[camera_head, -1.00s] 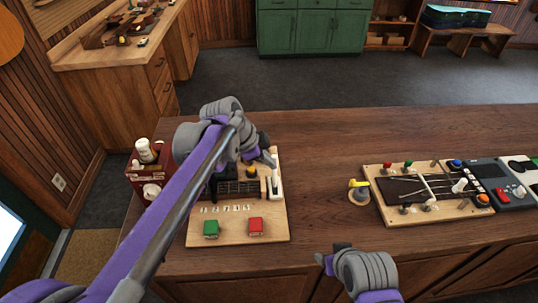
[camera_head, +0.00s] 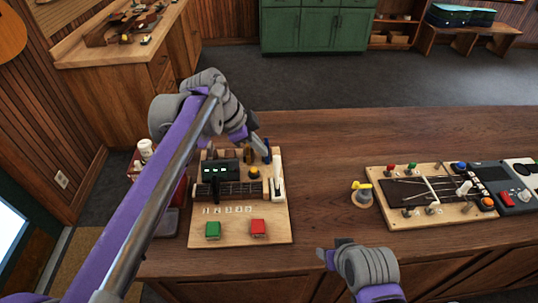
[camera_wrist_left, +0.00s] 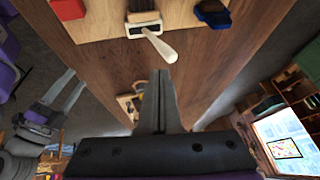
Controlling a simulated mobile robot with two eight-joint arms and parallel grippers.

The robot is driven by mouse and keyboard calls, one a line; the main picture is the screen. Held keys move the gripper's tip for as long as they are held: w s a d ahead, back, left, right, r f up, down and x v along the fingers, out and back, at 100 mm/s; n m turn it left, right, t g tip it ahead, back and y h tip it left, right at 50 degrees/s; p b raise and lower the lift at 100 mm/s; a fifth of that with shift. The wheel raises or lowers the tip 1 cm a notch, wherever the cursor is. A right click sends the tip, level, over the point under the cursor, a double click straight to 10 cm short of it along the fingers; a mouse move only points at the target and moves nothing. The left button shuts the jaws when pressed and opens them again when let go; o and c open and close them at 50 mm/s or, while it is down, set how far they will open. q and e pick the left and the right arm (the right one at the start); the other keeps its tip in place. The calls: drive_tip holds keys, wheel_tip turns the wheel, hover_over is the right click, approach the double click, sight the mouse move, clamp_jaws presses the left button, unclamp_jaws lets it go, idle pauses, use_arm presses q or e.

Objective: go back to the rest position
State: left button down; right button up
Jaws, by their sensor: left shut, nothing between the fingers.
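My left gripper (camera_head: 264,152) is in the head view, above the back right corner of a wooden board (camera_head: 270,228). In the left wrist view its fingers (camera_wrist_left: 160,76) are together with nothing between them. A white lever (camera_head: 277,180) stands on the board near the fingertips and also shows in the wrist view (camera_wrist_left: 155,38), just beyond them, apart. My right gripper (camera_head: 331,254) is low over the counter's front edge, empty, its two fingers apart.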

use_arm(q)
drive_tip(key=w+v, duration=0.1)
drive_tip(key=v, duration=0.3)
drive_tip(key=s+a+f+n+t+y, duration=0.1)
drive_tip(key=s+a+f+n, duration=0.4)
drive_tip(key=s+f+n, duration=0.1)
drive_tip(key=s+a+f+n+t+y, duration=0.1)
drive_tip(key=s+a+f+n+y, duration=0.1)
drive_tip(key=s+a+f+n, duration=0.3)
drive_tip(key=s+a+f+n+t+y, duration=0.2)
drive_tip(key=s+a+f+n, duration=0.4)
drive_tip(key=s, duration=0.4)
drive_tip(key=shift+s+a+f+n, duration=0.3)
drive_tip(key=shift+s+a+f, duration=0.05)
drive_tip(key=shift+a+f, duration=0.45)
